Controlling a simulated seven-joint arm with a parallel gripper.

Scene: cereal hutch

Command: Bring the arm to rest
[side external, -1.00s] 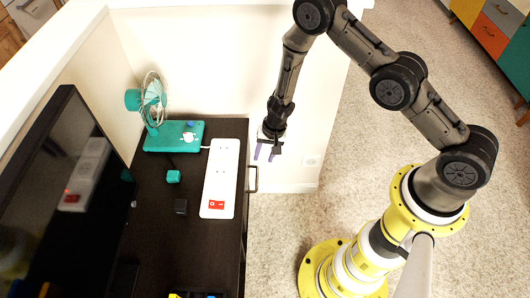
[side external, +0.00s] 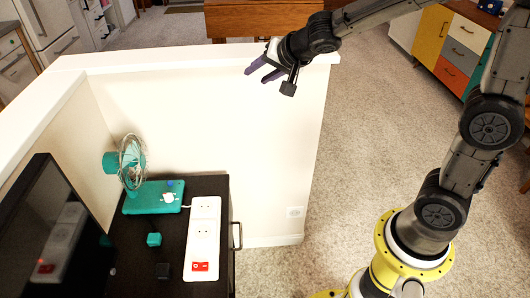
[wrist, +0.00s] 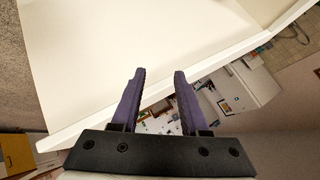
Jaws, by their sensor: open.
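My gripper (side external: 259,72) is open and empty, raised high in front of the white half wall at the upper middle of the side view. Its two purple fingers point left. In the wrist view my gripper (wrist: 159,75) shows both fingers apart with nothing between them. Behind them are the wall's top edge and a tilted view of the room. My arm reaches up from its yellow base at the right.
A dark screen (side external: 45,240) stands left. The white half wall (side external: 215,110) is close to my gripper; carpet (side external: 375,130) is clear.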

